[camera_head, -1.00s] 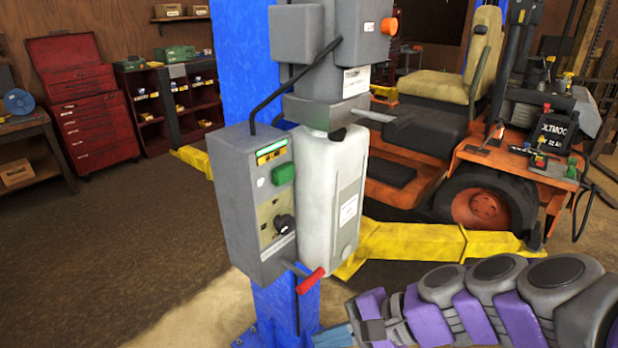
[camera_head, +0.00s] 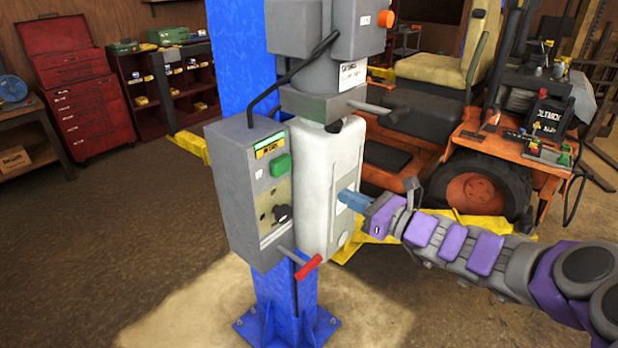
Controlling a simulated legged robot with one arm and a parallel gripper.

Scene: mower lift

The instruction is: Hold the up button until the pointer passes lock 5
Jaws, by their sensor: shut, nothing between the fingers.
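The grey control box (camera_head: 248,195) is mounted on the blue lift post (camera_head: 285,305). Its face carries a green button (camera_head: 281,165), a black knob (camera_head: 283,213) and a yellow label strip (camera_head: 270,150) near the top. A lever with a red grip (camera_head: 309,267) sticks out below. I cannot tell whether the tips touch the tank. No pointer or lock numbers can be made out.
An orange mower (camera_head: 480,185) stands behind at the right, by a yellow lift arm (camera_head: 375,245). A grey motor unit (camera_head: 300,40) sits above the tank. A red tool chest (camera_head: 85,95) and shelves stand at the back left. The floor at left is clear.

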